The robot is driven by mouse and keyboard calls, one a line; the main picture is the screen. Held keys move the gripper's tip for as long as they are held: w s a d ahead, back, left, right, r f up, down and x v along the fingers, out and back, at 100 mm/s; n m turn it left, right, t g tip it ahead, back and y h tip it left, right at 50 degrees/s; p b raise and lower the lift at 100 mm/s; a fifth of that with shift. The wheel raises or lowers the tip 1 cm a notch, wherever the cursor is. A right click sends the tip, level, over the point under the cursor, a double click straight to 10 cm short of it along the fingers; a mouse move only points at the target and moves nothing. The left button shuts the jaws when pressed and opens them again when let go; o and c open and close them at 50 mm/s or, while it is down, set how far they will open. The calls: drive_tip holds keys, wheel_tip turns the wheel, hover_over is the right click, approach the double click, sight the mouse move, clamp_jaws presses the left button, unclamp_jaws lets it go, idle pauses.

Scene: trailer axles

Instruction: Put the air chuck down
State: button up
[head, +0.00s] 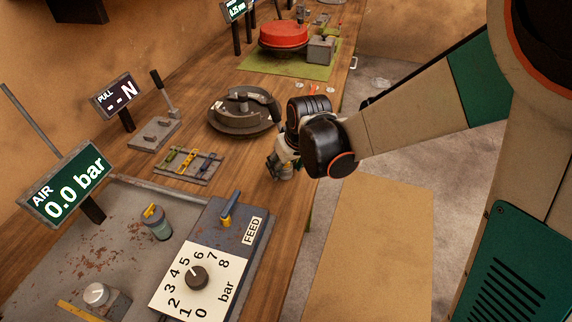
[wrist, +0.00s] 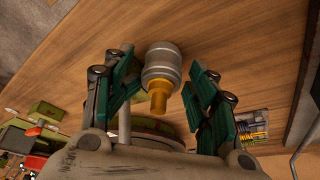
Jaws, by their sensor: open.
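The air chuck, as I take it, is a grey ribbed cylinder with a brass stem. In the wrist view the air chuck (wrist: 162,66) is between my gripper's two green fingers, with a visible gap on each side. It appears to rest on the wooden bench, though its contact with the wood is hidden. My gripper (wrist: 161,80) is open around it. In the head view my gripper (head: 284,166) is low over the bench's right edge, and its own fingers mostly hide the chuck there.
The wooden bench (head: 235,180) has bare wood around my gripper. A round dark fixture (head: 240,122) stands behind it. A small rack of coloured parts (head: 187,164) lies left. The feed box with a dial (head: 236,248), a yellow-topped canister (head: 160,228) and the AIR display (head: 66,186) are nearer.

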drive_tip(key=shift+r, duration=0.4)
drive_tip(key=p+v, duration=0.9)
drive_tip(key=v, duration=0.3)
drive_tip(key=shift+s+r+p, duration=0.15)
drive_tip(key=shift+r+p, duration=0.1)
drive_tip(key=shift+p, duration=0.05)
drive_tip(key=shift+d, duration=0.1)
